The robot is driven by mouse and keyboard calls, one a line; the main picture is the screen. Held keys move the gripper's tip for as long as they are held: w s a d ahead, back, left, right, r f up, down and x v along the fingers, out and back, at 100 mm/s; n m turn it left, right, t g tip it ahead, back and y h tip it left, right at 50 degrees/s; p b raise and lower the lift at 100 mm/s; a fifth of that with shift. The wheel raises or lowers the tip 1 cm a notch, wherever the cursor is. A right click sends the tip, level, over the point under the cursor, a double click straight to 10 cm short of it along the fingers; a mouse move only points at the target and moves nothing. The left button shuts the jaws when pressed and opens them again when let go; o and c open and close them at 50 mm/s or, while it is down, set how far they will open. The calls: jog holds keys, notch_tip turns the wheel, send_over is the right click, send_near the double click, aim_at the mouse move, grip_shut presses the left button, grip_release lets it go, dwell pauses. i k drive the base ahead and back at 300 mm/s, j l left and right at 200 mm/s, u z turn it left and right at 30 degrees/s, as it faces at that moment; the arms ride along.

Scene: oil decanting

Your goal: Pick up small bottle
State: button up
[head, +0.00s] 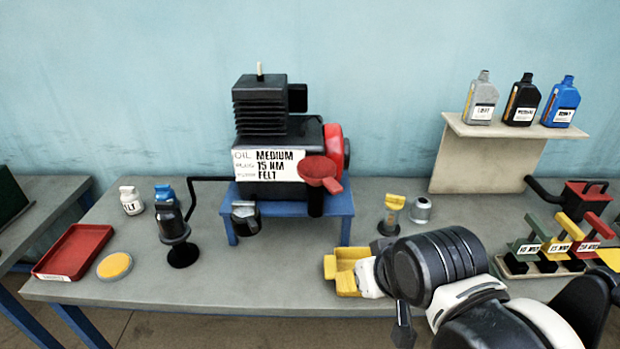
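A small white bottle (131,201) with a dark-lettered label stands upright on the grey bench at the left. My gripper (334,272), with yellow fingers, is low over the front middle of the bench, well to the right of both bottles. Its fingers look spread apart, with nothing visible between them. My arm hides part of the bench behind it.
A dark engine (270,140) stands on a blue stand (286,208) mid-bench. A red tray (74,252) and yellow disc (115,266) lie at the left front. A shelf (480,150) holds three larger bottles. Coloured-handled tools (560,240) stand at the right. The front left-middle bench is clear.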

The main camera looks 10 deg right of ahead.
aim_at(524, 99)
jog(key=z, duration=1.45)
